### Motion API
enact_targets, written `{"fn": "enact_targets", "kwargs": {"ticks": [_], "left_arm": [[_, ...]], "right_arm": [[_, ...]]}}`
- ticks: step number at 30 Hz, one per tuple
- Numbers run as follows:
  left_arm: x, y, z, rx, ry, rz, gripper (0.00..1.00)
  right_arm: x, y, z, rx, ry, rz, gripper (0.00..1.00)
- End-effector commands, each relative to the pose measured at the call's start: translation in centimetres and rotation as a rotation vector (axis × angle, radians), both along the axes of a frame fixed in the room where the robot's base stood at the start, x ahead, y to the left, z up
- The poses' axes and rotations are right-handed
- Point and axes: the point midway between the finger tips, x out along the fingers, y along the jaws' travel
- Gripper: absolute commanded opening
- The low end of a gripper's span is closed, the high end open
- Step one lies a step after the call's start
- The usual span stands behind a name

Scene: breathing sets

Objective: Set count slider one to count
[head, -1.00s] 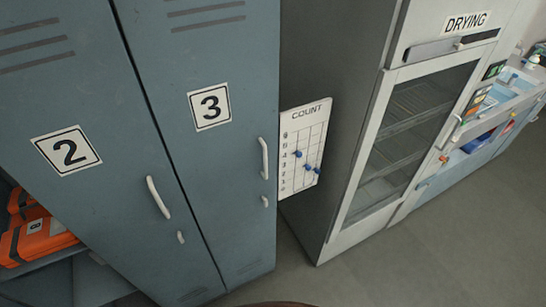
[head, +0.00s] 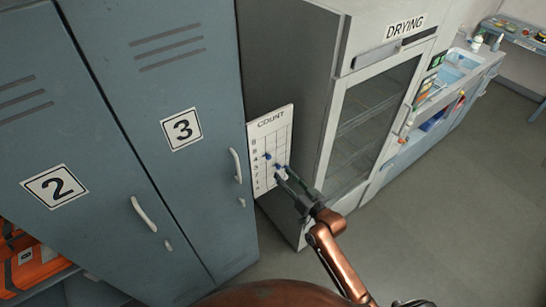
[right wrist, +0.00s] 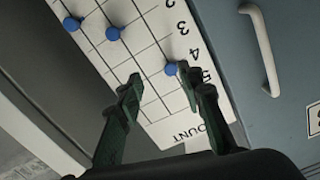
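The white COUNT board (head: 284,121) is a grid numbered along one side, mounted beside locker 3. It carries three blue knobs. The knob in the column nearest the numbers (head: 267,156) stands near the 4; it also shows in the right wrist view (right wrist: 171,69), where the board appears turned about upside down. The other two knobs (right wrist: 113,33) (right wrist: 71,23) sit at lower numbers. My right gripper (right wrist: 168,88) is open before the board, its fingers either side of the nearest-column knob in the picture; contact is not visible. In the head view it partly covers the lower board. My left gripper is not in view.
Blue lockers 2 (head: 100,250) and 3 (head: 200,90) with protruding handles (head: 236,165) stand left of the board. The drying cabinet (head: 350,50) stands close on its right. Open floor (head: 440,220) lies at the right.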

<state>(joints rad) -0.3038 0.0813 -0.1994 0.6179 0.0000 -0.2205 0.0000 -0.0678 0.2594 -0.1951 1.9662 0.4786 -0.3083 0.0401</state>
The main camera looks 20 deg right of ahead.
Motion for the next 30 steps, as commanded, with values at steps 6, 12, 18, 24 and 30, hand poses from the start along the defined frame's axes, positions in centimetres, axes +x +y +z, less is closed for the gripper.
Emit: {"fn": "enact_targets", "kwargs": {"ticks": [6, 12, 18, 24, 30], "left_arm": [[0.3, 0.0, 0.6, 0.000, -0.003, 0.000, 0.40], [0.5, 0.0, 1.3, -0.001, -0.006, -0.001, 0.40], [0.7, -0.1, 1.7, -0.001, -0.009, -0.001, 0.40], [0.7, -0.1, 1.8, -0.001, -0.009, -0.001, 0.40], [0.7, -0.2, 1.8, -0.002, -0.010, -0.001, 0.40]], "right_arm": [[1.1, 1.0, 2.6, 0.015, -0.034, 0.015, 0.34], [4.1, 2.0, 2.6, 0.015, -0.033, 0.014, 0.34], [6.4, 2.9, 2.5, 0.015, -0.032, 0.014, 0.34], [7.3, 3.2, 2.4, 0.012, -0.032, 0.014, 0.34], [7.3, 3.2, 2.3, 0.012, -0.031, 0.014, 0.34]]}}
